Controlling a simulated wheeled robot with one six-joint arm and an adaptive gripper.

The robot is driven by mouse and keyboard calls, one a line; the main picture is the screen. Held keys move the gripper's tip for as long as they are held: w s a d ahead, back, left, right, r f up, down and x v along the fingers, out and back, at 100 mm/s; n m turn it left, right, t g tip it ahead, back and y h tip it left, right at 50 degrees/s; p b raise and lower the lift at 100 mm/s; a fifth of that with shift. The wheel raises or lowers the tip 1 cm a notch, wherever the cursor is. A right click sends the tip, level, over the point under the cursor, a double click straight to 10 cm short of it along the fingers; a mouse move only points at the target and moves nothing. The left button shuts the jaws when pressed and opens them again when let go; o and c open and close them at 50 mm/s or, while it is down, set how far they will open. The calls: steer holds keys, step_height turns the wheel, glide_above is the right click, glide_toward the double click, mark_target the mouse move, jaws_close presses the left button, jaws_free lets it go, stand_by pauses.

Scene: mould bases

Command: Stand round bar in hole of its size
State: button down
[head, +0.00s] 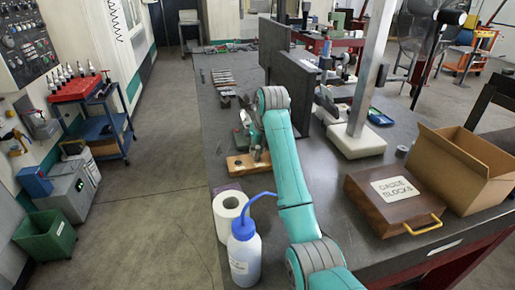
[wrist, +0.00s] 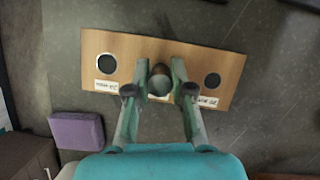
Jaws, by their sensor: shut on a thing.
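A wooden block (wrist: 190,55) shows in the wrist view with a larger dark round hole (wrist: 106,64) at the left and a smaller one (wrist: 212,80) at the right. White labels (wrist: 106,86) lie along its near edge. My gripper (wrist: 160,67) is over the block's middle, its two fingers shut on a round bar (wrist: 159,82) seen nearly end-on. The bar and fingers hide the block's middle, so I cannot tell whether the bar is in a hole or above one. In the head view the wooden block (head: 240,166) lies on the bench, with my gripper (head: 249,132) over it.
A purple block (wrist: 80,132) lies left of the wooden block, nearer me. In the head view a paper roll (head: 231,212) and a wash bottle (head: 244,252) stand in front. A brown gauge-block case (head: 365,207) and a cardboard box (head: 455,170) are at the right.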

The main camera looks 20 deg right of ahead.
steer(key=shift+f, duration=0.55)
stand_by(0.4)
steer(key=c, duration=0.9)
jaws_free()
steer(key=shift+c, duration=0.2)
